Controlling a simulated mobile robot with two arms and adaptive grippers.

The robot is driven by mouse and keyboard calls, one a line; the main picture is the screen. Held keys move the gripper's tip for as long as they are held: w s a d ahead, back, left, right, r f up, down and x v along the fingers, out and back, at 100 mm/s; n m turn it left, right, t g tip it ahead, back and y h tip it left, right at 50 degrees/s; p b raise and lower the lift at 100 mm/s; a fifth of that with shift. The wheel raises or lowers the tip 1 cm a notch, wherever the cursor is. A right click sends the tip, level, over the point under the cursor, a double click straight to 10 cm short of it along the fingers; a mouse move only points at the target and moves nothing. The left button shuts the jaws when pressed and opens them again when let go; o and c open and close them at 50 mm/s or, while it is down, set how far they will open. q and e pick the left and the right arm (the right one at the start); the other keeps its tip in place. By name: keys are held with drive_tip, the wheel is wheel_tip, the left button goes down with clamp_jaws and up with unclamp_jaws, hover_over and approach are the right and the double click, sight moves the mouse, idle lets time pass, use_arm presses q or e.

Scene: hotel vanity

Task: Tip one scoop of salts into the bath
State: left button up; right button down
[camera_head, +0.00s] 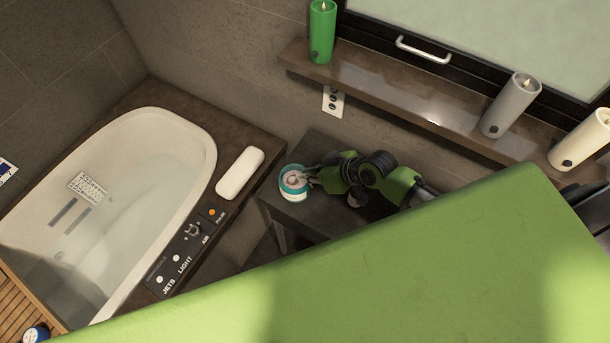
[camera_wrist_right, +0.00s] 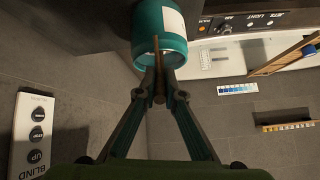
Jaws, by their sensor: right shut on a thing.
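A teal jar (camera_head: 291,193) with a pale label stands on a dark stand (camera_head: 320,150) beside the bath, with pale contents in its open top. It also shows in the right wrist view (camera_wrist_right: 148,48). My right gripper (camera_head: 310,173) is at the jar's rim, shut on a thin brown handle (camera_wrist_right: 157,72), apparently the scoop's. The scoop's bowl is hidden, so I cannot tell whether it holds salts. The white bath (camera_head: 200,140) lies to the left and seems to hold clear water. My left gripper is not in view.
A white headrest (camera_head: 240,173) and a control panel (camera_head: 187,242) lie on the bath's dark ledge, between jar and basin. A shelf (camera_head: 390,92) with green, grey and cream candles runs above the stand. A wooden slatted board (camera_head: 14,310) is at the bath's lower left.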

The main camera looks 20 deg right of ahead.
sight(314, 173)
drive_tip(key=shift+s+d+f+t+y+b, duration=0.1)
drive_tip(key=shift+s+d+t+y+b, duration=0.25)
drive_tip(key=shift+b, duration=0.8)
drive_tip(key=shift+r, duration=0.3)
drive_tip(key=shift+s+d+r+t+y+p, duration=0.15)
drive_tip(key=shift+r+t+p, duration=0.1)
drive_tip(key=shift+r, duration=0.4)
drive_tip(key=shift+a+r+t+y+p, duration=0.1)
drive_tip(key=shift+r+t+p, duration=0.1)
drive_tip(key=shift+r, duration=0.45)
drive_tip(key=shift+s+d+r+t, duration=0.1)
drive_tip(key=shift+r+t, duration=0.05)
drive_tip(key=shift+r, duration=0.55)
drive_tip(key=shift+s+d+r+t, duration=0.1)
drive_tip(key=shift+r+t, duration=0.05)
drive_tip(key=shift+r, duration=0.55)
drive_tip(key=shift+f+y+b, duration=0.15)
drive_tip(key=shift+y+b, duration=0.15)
drive_tip(key=shift+b, duration=0.2)
drive_tip(key=r+t+b, duration=0.1)
drive_tip(key=b, duration=0.2)
drive_tip(key=s+y+b, duration=0.1)
drive_tip(key=b, duration=0.2)
drive_tip(key=shift+d+r+t, duration=0.3)
drive_tip(key=shift+r+t, duration=0.05)
drive_tip(key=shift+t, duration=0.05)
drive_tip(key=shift+w+r, duration=0.15)
